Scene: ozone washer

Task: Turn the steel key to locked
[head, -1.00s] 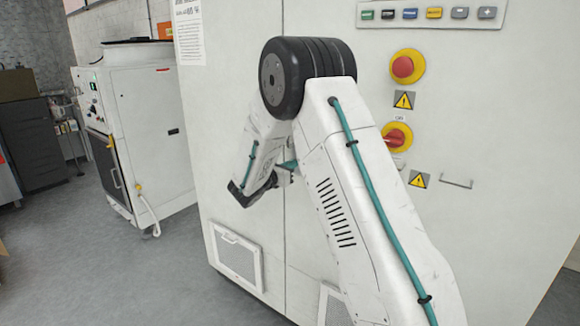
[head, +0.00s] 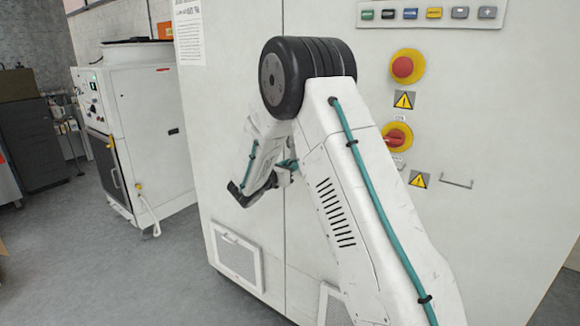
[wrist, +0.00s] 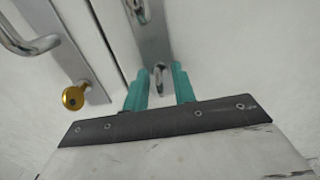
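The steel key (wrist: 160,76) shows in the wrist view as a small grey bow, at the lower part of a long steel lock plate (wrist: 154,44) on the white door. My gripper (wrist: 160,70) is open, with one teal finger on each side of the key. A gap shows between the key and each finger, and I cannot tell how deep the fingers reach around it. A brass key (wrist: 73,97) sits in a second lock plate to the left. In the head view the arm hides the steel key and most of the gripper.
Lever handles (wrist: 28,44) stand out from the plates in the wrist view. In the head view, red knobs on yellow discs (head: 403,67) and a button panel (head: 432,13) are on the cabinet front at right. A white machine (head: 135,130) stands at left, with clear floor (head: 70,260) before it.

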